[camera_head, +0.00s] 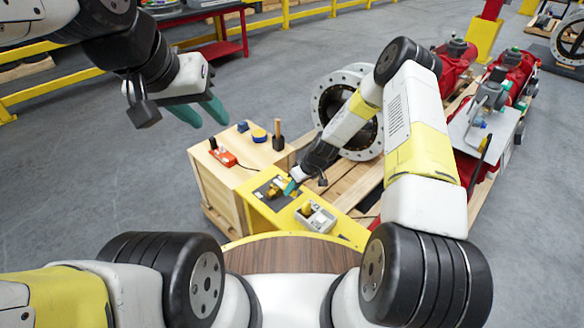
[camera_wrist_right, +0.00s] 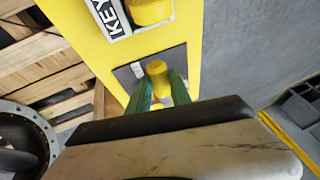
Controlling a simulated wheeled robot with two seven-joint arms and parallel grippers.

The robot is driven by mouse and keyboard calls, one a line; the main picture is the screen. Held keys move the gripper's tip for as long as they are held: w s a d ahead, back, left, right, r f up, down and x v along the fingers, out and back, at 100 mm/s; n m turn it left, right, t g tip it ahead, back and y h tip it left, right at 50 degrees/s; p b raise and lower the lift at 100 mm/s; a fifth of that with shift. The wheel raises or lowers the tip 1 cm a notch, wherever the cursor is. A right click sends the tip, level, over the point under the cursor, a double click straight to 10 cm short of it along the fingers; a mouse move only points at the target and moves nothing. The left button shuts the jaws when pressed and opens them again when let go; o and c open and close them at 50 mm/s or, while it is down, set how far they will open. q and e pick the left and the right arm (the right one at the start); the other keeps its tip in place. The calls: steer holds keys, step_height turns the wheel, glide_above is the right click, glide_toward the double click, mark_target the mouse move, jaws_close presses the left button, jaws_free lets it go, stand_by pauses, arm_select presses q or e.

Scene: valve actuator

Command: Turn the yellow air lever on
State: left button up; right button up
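The yellow air lever (camera_head: 274,190) sits on a dark plate (camera_head: 265,198) on the yellow panel (camera_head: 252,212). In the right wrist view the lever's rounded yellow end (camera_wrist_right: 157,69) lies between the green fingers of my right gripper (camera_wrist_right: 160,87). The fingers are close on both sides of it; I cannot tell if they touch it. In the head view my right gripper (camera_head: 291,187) is at the lever's right side. My left gripper (camera_head: 205,113) is raised at the upper left, open and empty, away from the panel.
A key box (camera_wrist_right: 112,14) with a yellow part (camera_wrist_right: 150,10) is beside the lever plate. An orange-red device (camera_head: 222,153), a yellow-and-blue item (camera_head: 259,135) and a black-handled tool (camera_head: 278,137) are on the wooden crate (camera_head: 221,186). A large flanged ring (camera_head: 322,103) stands behind my right forearm.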

jaws_close()
stand_by(1.1)
